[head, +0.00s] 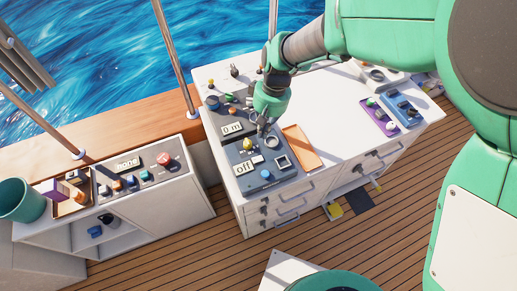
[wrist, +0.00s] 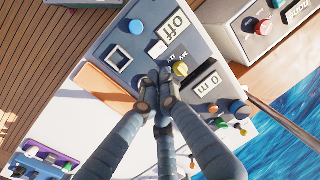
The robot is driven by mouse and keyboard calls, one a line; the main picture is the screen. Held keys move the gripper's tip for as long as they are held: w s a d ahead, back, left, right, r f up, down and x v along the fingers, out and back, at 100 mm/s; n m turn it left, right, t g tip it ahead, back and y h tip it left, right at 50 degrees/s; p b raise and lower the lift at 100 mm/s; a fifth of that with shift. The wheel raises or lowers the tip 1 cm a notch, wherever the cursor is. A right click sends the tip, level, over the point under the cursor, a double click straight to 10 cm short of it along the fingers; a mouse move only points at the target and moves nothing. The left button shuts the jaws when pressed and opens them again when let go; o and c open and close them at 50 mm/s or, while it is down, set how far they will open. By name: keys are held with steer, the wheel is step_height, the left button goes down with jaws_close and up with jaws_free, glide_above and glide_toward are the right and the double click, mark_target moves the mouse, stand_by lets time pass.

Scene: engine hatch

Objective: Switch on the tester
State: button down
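A dark grey panel (head: 251,184), which looks like the tester, lies on the white cabinet top. Its display (head: 243,168) reads "off". It carries a blue button (head: 266,174), a square frame (head: 282,162) and a yellow knob (head: 247,144). In the wrist view the "off" display (wrist: 175,25), blue button (wrist: 136,26), square frame (wrist: 119,58) and yellow knob (wrist: 180,69) also show. My gripper (head: 262,131) is over the panel's far edge, beside the yellow knob. In the wrist view its fingertips (wrist: 155,82) are together with nothing visible between them. I cannot tell whether they touch the panel.
A second panel with a "0 m" display (head: 232,128) adjoins it. An orange tray (head: 301,147) lies to the right. Purple (head: 378,115) and blue (head: 403,110) units stand farther right. The middle white top is clear.

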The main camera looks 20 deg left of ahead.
mark_target(256, 159)
steer(key=shift+f, duration=0.1)
stand_by(0.3)
steer(key=f, duration=0.4)
steer(key=s+a+f+b, duration=0.1)
steer(key=f, duration=0.8)
steer(key=shift+s+a+f+b, duration=0.25)
steer(key=shift+s+f+b, duration=0.05)
